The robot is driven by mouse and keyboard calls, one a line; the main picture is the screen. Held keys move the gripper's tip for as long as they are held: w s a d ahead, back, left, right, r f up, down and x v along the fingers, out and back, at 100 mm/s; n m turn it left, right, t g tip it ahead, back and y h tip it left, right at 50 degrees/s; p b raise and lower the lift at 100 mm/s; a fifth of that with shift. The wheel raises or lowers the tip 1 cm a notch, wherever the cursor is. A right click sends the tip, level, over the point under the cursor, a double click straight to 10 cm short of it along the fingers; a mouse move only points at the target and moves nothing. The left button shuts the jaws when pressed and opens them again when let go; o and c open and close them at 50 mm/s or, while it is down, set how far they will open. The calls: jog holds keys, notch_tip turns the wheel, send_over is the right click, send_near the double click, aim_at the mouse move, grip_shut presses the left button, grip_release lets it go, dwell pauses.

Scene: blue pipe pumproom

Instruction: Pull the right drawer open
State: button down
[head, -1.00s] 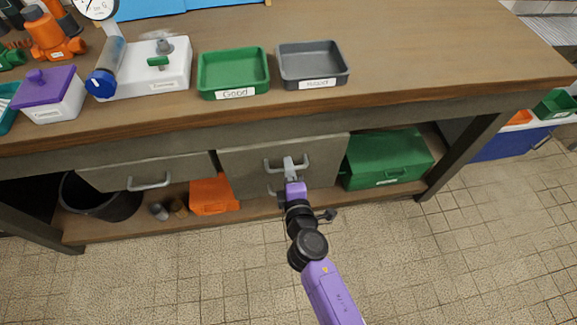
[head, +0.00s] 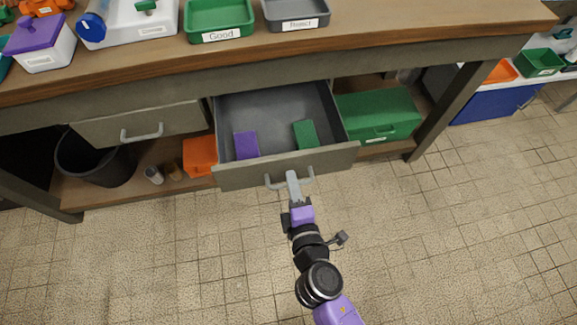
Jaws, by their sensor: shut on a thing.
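The right drawer (head: 235,176) hangs under the workbench and is pulled well out toward me. Its grey inside shows, with a purple block (head: 246,145) at the left and a green block (head: 305,134) at the right. My gripper (head: 292,178) is shut on the drawer's grey bar handle (head: 309,177) at its middle. The fingertips hide part of the bar. The left drawer (head: 175,123) beside it is closed, with its own handle (head: 142,133).
A green case (head: 378,115) sits on the lower shelf at the right. An orange box (head: 200,157), small cylinders (head: 154,175) and a black bin (head: 95,160) are at the left. Green (head: 219,20) and grey (head: 296,12) trays stand on the bench. The tiled floor in front is clear.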

jog(key=shift+f+v, duration=0.25)
jog(key=shift+v, duration=0.95)
jog(key=shift+d, duration=0.1)
jog(key=c, duration=1.5)
grip_release()
jog(key=b+v, duration=0.1)
jog(key=v, duration=0.6)
jog(key=shift+s, duration=0.35)
